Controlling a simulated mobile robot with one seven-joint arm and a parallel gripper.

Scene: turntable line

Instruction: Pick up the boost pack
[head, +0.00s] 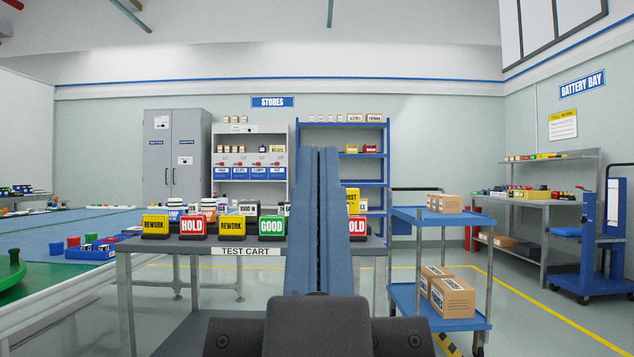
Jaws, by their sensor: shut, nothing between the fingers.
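The boost pack (353,195) is a yellow block whose label shows only its last letters, "OST". It appears just above a red "HOLD" box (358,228) on the right part of the test cart (180,244). I cannot tell whether it stands in that box or behind it. My blue arm runs up the middle of the head view and hides the left side of both. I cannot make out my gripper in this view.
More boxes stand along the cart: yellow "REWORK" (155,227), red "HOLD" (193,227) and green "GOOD" (271,227), with packs behind. A blue trolley (404,214) with cartons (452,297) stands close right. A green turntable (12,278) is at left. Floor is open further right.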

